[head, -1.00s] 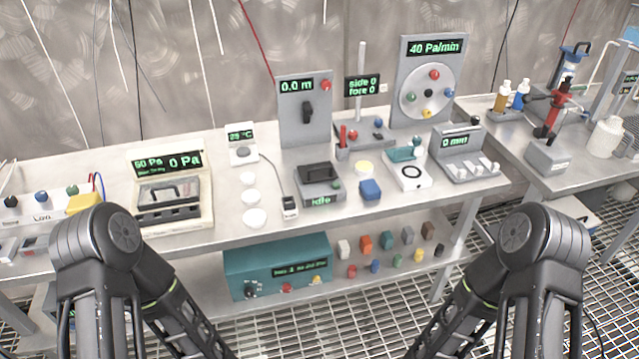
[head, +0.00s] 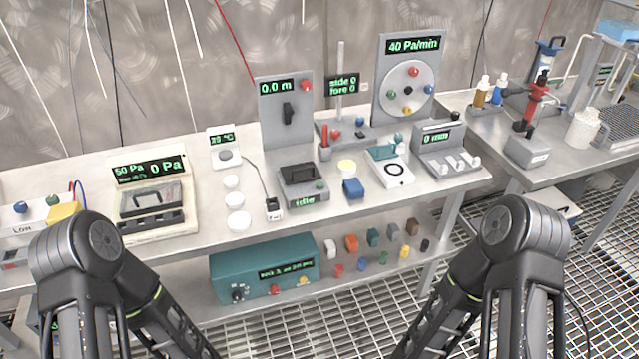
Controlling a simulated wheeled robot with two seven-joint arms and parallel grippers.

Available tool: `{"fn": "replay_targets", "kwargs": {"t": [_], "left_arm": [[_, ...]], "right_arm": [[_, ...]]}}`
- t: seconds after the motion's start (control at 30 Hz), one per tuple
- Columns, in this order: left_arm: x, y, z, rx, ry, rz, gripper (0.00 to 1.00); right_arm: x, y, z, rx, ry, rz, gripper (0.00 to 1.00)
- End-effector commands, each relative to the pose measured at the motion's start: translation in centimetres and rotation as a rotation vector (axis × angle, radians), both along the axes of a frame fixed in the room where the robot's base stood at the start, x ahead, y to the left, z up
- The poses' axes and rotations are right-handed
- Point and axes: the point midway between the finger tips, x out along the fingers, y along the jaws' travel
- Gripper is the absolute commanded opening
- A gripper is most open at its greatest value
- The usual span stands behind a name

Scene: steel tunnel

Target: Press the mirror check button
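No label that I can read marks a mirror check button, so I cannot tell which button it is. Candidate buttons show on several devices: a red button (head: 306,85) on the "0.0 m" panel (head: 287,125), and red (head: 275,289) and yellow (head: 303,281) ones on the teal box (head: 225,269) on the lower shelf. A round dial plate (head: 399,76) under the "40 Pa/min" display carries red, green, blue and yellow knobs. Both my arms show only their upper links at the lower left and right. Neither gripper is in view.
The steel bench (head: 330,215) is crowded with devices, including a "0 Pa" gauge box (head: 153,199) and a "0 mm" fixture (head: 447,150). Small coloured blocks stand on the lower shelf. A side table (head: 560,165) at right holds bottles. The grating floor (head: 490,290) in front is clear.

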Motion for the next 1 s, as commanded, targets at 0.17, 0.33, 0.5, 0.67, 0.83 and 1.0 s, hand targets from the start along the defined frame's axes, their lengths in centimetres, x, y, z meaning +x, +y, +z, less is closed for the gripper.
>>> {"fn": "replay_targets", "kwargs": {"t": [0.17,0.33,0.5,0.67,0.83,1.0], "left_arm": [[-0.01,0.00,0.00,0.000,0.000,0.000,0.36],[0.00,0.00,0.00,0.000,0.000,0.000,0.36],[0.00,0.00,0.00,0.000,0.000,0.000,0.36],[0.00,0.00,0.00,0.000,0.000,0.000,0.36],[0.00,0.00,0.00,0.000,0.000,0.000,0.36],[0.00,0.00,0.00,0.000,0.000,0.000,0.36]], "right_arm": [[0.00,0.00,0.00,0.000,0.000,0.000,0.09],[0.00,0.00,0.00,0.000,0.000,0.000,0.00],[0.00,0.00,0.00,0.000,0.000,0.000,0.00],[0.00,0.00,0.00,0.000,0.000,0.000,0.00],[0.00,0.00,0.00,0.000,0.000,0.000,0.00],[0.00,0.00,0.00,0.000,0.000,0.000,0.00]]}}
